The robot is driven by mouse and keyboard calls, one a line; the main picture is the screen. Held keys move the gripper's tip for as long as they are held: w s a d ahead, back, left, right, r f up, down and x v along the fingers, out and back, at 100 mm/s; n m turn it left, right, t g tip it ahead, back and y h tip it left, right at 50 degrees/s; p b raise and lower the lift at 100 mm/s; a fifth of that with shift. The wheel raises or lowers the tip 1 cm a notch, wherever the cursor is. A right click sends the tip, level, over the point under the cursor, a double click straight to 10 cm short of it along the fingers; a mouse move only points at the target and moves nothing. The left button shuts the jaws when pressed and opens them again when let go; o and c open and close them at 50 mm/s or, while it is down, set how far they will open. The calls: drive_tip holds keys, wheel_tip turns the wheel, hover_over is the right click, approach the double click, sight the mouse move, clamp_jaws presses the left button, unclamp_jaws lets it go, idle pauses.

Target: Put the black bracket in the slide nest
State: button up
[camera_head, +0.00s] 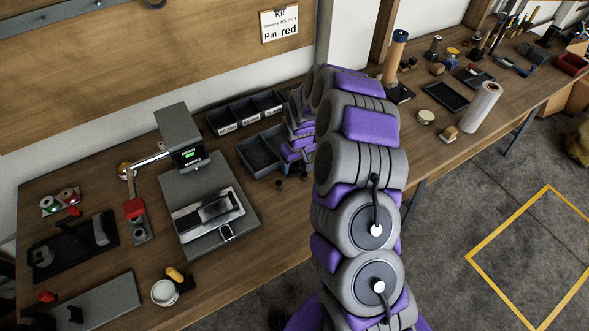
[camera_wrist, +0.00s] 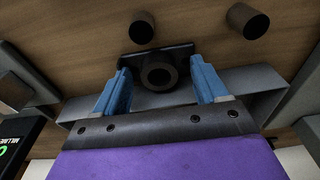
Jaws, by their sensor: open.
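My gripper (camera_head: 292,150) hangs over the dark bins behind and right of the press, partly hidden by my arm. In the wrist view its two blue fingers (camera_wrist: 159,75) are open. A black part with a flat plate and a round hollow boss, which looks like the black bracket (camera_wrist: 158,72), shows between the fingertips with a gap on each side. I cannot tell how deep the fingers reach around it. The slide nest seems to be the metal slide (camera_head: 183,221) on the press base, with black blocks on it. The bracket is hidden in the head view.
The grey press (camera_head: 178,128) with a lit display stands left of the bins. Small black cylinders (camera_head: 279,185) stand on the table before the bins; one shows near the wrist (camera_wrist: 141,27). Clear wood lies right of the press base.

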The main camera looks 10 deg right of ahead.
drive_tip(key=shift+d+r, duration=0.1)
drive_tip(key=shift+d, duration=0.1)
drive_tip(key=shift+a, duration=0.3)
drive_tip(key=c, duration=0.8)
drive_tip(key=shift+d, duration=0.15)
drive_tip(key=c, duration=0.5)
drive_tip(key=shift+c, duration=0.2)
drive_tip(key=shift+r, duration=0.15)
